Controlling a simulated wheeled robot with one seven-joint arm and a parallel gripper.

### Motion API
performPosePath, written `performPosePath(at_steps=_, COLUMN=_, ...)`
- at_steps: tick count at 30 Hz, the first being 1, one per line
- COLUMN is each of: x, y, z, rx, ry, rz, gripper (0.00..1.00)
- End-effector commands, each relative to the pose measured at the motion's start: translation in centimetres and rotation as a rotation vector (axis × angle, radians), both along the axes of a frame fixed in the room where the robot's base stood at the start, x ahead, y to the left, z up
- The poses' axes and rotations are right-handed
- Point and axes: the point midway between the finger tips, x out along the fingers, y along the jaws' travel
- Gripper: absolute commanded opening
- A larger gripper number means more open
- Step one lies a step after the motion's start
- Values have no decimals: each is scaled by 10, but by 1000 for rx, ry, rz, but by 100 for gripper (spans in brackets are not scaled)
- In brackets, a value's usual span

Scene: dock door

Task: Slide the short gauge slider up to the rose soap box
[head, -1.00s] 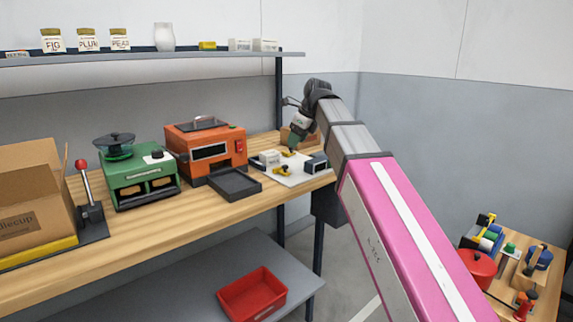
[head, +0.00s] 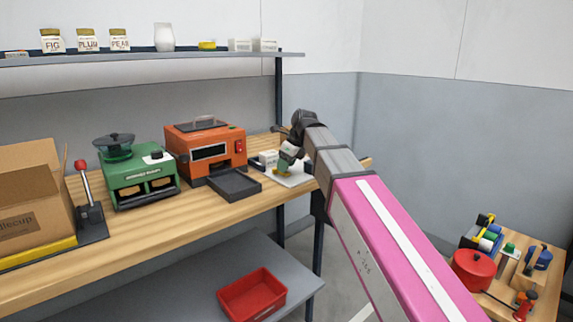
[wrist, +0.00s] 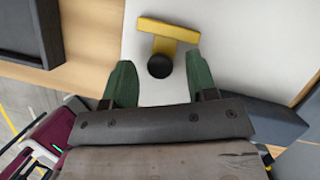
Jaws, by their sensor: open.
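A yellow T-shaped slider (wrist: 168,34) with a round black knob (wrist: 159,66) lies on a white board (wrist: 262,62) in the wrist view. I cannot tell whether it is the short gauge slider. My gripper (wrist: 160,62) is open, its green fingers on either side of the knob, with gaps to both. In the head view my gripper (head: 284,167) is low over the white board (head: 298,180) at the bench's right end and hides most of it. A small pale box (head: 268,157) stands at the board's left. No box can be made out as the rose soap box.
A dark tray (head: 234,184) lies before an orange machine (head: 205,148), left of the board. A dark block (wrist: 262,119) is close to the right finger in the wrist view. Two pale boxes (head: 252,45) stand on the shelf. A red bin (head: 253,293) is below.

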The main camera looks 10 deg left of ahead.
Motion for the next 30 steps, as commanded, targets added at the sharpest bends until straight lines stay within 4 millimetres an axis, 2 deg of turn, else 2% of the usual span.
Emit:
performPosePath(at_steps=5, x=0, y=0, z=0, rx=0, ry=0, rz=0, gripper=52)
performPosePath(at_steps=10, x=0, y=0, z=0, rx=0, ry=0, rz=0, gripper=0)
performPosePath(at_steps=16, x=4, y=4, z=1, rx=0, ry=0, rz=0, gripper=0)
performPosePath(at_steps=24, x=29, y=32, z=1, rx=1, ry=-2, rz=1, gripper=0)
performPosePath(at_steps=30, x=27, y=31, z=1, rx=1, ry=-1, rz=0, gripper=0)
